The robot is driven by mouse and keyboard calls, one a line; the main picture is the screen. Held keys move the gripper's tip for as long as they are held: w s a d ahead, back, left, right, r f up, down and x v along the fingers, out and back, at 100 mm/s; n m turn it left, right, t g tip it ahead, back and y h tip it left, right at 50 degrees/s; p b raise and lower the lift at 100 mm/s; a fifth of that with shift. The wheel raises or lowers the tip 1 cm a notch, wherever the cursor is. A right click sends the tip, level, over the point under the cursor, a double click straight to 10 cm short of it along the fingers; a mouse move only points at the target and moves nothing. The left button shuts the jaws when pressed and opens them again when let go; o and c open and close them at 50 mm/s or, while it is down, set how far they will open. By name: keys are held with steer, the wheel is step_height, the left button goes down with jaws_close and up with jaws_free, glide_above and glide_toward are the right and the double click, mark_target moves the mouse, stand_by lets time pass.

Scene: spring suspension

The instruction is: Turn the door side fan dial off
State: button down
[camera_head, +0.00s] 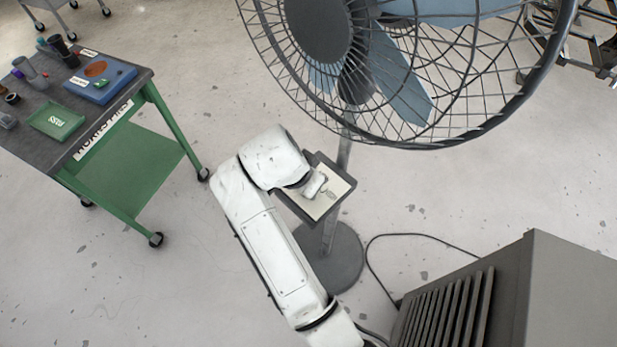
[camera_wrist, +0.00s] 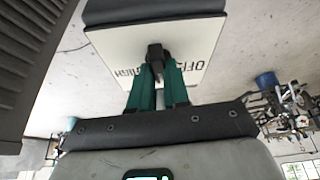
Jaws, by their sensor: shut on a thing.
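The fan (camera_head: 318,30) stands on a pole with a round base (camera_head: 335,265). Its control box (camera_head: 338,207) sits partway up the pole. In the wrist view, the box's white face plate (camera_wrist: 118,42) carries lettering that reads upside down, with OFF to the right of the dial and another label, partly hidden, to the left. A small dark dial (camera_wrist: 155,52) sits at the middle of the plate. My gripper (camera_wrist: 158,70), with green fingers, is shut on the dial. The fingers hide part of it, and I cannot tell its setting. In the head view, my wrist covers the dial.
A green work table (camera_head: 125,185) with trays and small items stands at the left. A grey louvred cabinet (camera_head: 560,290) stands at the lower right. A cable (camera_head: 430,236) runs across the floor beside it. The floor between the table and the fan is clear.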

steer(key=n+y+p, duration=0.1)
steer(key=n+p, duration=0.1)
steer(key=n+y+p, duration=0.1)
steer(key=n+p, duration=0.1)
steer(key=n, duration=0.1)
steer(key=shift+d+r+t, duration=0.1)
steer(key=shift+r+t, duration=0.1)
steer(key=shift+t, duration=0.1)
steer(key=n+y, duration=0.1)
steer(key=n, duration=0.1)
steer(key=n+y+p, duration=0.1)
steer(key=n, duration=0.2)
steer(key=shift+f+n, duration=0.2)
steer(key=shift+n, duration=0.1)
steer(key=c, duration=1.1)
jaws_free()
steer(key=b+v, duration=0.1)
steer(key=v, duration=0.6)
steer(key=shift+r, duration=0.25)
steer(key=shift+s, duration=0.1)
